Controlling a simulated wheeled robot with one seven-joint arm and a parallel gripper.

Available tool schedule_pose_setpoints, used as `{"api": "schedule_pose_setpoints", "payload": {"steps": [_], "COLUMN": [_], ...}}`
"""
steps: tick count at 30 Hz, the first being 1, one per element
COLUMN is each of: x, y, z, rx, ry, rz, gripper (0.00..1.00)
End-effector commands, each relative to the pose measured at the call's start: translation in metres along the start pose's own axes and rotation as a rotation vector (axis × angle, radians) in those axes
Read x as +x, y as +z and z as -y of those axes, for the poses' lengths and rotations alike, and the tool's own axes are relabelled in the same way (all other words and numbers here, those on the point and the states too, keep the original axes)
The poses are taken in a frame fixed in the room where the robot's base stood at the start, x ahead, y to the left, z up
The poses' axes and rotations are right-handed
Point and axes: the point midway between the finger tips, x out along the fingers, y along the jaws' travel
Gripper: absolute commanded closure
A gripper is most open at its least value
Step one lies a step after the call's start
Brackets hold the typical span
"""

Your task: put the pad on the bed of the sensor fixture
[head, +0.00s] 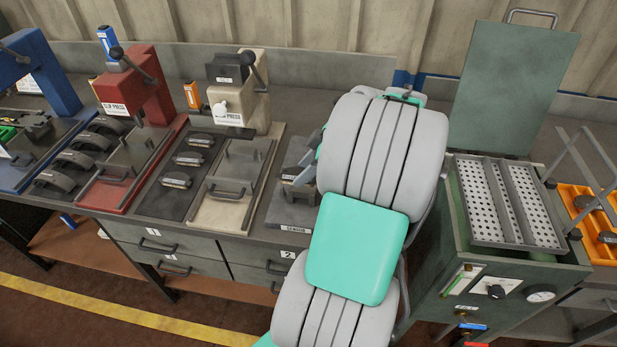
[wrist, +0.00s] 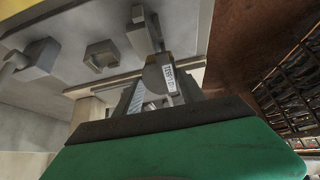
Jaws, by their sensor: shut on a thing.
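My gripper (wrist: 165,88) is shut on the pad (wrist: 157,80), a dark piece with a white printed label, seen between the two fingers in the wrist view. The sensor fixture (head: 291,214) is a grey block with a labelled front edge on the bench, left of my arm in the head view. My gripper (head: 306,172) is at the fixture's upper right there, partly hidden by my arm. A dark part shows beside the fingers over the fixture. I cannot tell whether the pad touches the bed, which is mostly covered.
The cream press (head: 240,100) stands left of the fixture, with a handled plate (head: 236,180) in front. The red press (head: 135,85) and blue press (head: 45,75) stand further left. The green cabinet (head: 460,240) with perforated trays and a raised lid (head: 512,85) is at the right.

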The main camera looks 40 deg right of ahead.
Motion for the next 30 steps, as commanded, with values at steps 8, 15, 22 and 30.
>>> {"api": "schedule_pose_setpoints", "payload": {"steps": [8, 15, 22, 30], "x": [0.024, 0.046, 0.049, 0.049], "y": [0.022, 0.037, 0.038, 0.038], "z": [-0.025, -0.025, -0.025, -0.024], "rx": [-0.001, -0.002, -0.002, -0.001], "ry": [-0.001, 0.003, 0.003, 0.002], "rz": [0.0, 0.001, 0.001, 0.001], "gripper": [1.0, 1.0, 1.0, 0.34]}}
